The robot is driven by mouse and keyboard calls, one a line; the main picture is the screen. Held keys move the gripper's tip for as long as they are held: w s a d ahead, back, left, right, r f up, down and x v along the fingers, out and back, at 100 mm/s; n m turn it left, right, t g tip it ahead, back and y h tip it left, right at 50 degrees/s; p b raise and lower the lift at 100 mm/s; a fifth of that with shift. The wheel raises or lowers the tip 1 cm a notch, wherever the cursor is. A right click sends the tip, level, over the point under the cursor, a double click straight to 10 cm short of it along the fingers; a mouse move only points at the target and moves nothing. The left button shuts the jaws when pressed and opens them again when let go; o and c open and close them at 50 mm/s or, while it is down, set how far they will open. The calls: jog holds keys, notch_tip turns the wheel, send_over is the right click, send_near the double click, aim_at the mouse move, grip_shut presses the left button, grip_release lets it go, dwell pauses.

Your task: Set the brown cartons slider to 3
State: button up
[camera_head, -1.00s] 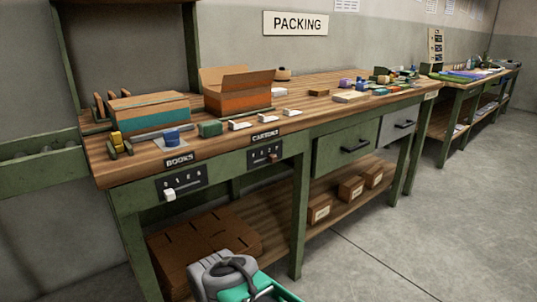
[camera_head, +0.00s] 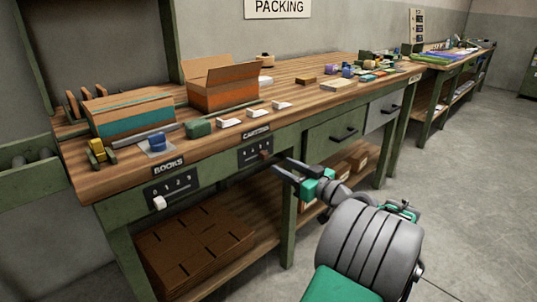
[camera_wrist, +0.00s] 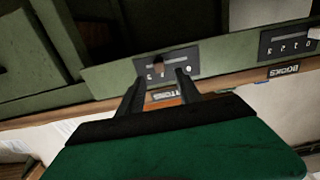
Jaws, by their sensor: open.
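The brown cartons slider knob (camera_head: 265,155) sits right of the middle of its dark panel (camera_head: 248,158), under the CARTONS label on the bench front. Its exact number is too small to read. The knob also shows in the upside-down wrist view (camera_wrist: 159,63), on its panel (camera_wrist: 180,63). My gripper (camera_head: 277,166) is open and empty in front of the bench, just right of the panel in the head view. In the wrist view my gripper (camera_wrist: 159,80) has its fingers on either side of the knob's line, with the knob apparently beyond the tips; contact is not visible.
The books slider's white knob (camera_head: 159,203) is at the left end of its panel (camera_head: 180,187). An open orange carton (camera_head: 220,95) and a teal-banded box (camera_head: 125,125) stand on the bench top. Flat brown cardboard (camera_head: 195,245) lies below. The floor in front is clear.

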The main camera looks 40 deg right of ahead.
aim_at(267, 156)
jog(key=w+p, duration=0.1)
jog(key=w, duration=0.6)
jog(key=shift+w+r, duration=0.1)
jog(key=shift+w, duration=0.15)
jog(key=shift+c, duration=0.5)
grip_shut()
dwell(0.6)
